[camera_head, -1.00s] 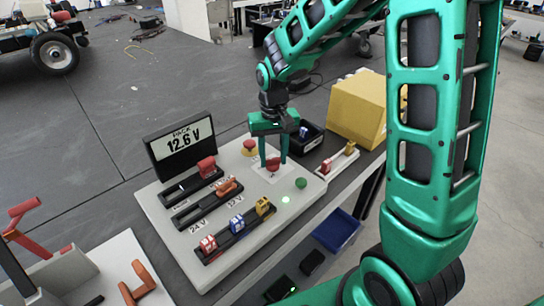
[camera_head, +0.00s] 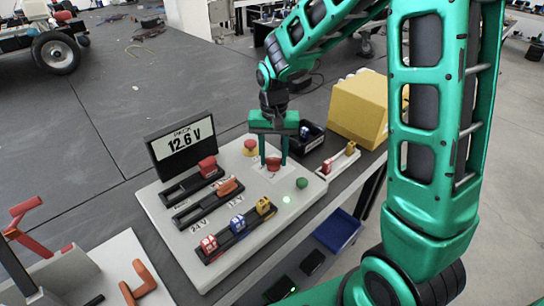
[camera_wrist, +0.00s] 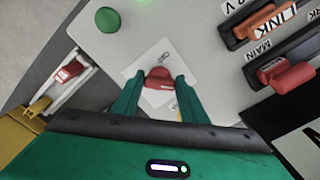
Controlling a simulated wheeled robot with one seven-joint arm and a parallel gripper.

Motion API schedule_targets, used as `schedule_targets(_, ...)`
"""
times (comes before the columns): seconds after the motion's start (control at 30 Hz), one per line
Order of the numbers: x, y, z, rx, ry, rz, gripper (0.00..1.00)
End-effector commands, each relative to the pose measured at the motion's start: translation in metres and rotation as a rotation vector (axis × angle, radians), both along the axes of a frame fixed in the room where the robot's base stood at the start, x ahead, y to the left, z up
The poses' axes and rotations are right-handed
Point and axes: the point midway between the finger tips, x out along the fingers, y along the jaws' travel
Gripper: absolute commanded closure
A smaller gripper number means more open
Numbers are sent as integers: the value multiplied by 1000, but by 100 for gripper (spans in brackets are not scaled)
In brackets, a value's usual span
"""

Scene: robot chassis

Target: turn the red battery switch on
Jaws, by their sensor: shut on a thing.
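The red battery switch (camera_head: 273,164) is a red knob on a white square plate on the light grey panel (camera_head: 165,219). It also shows in the wrist view (camera_wrist: 158,78), between the fingers. My gripper (camera_head: 273,163) points down over it, with one green finger on each side of the knob. In the wrist view my gripper (camera_wrist: 156,92) is shut on the red knob. Marks are printed on the plate above and below the knob; part of the lower one is hidden behind the gripper.
A display (camera_head: 181,143) reading 12.6 V stands behind the panel. A red button on yellow (camera_head: 250,147) and a green button (camera_head: 302,183) sit close to the knob. Sliders with red (camera_head: 207,166) and orange (camera_head: 227,186) handles are to the left. A yellow box (camera_head: 358,107) stands at the back right.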

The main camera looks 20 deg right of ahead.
Motion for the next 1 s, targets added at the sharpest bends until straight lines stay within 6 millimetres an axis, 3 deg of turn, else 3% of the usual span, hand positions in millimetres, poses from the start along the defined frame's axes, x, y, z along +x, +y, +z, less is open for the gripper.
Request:
schedule_targets(0.03, 4, 0, 2, 1, -11, -3, 83)
schedule_targets(0.07, 4, 0, 2, 1, -11, -2, 56)
schedule_targets(0.13, 4, 0, 2, 0, -10, -2, 42)
schedule_targets(0.43, 1, 0, 2, 0, -4, 0, 42)
schedule_targets(0.57, 2, 0, 11, 1, -6, 0, 42)
schedule_targets(1.0, 3, 0, 87, 1, -8, -1, 42)
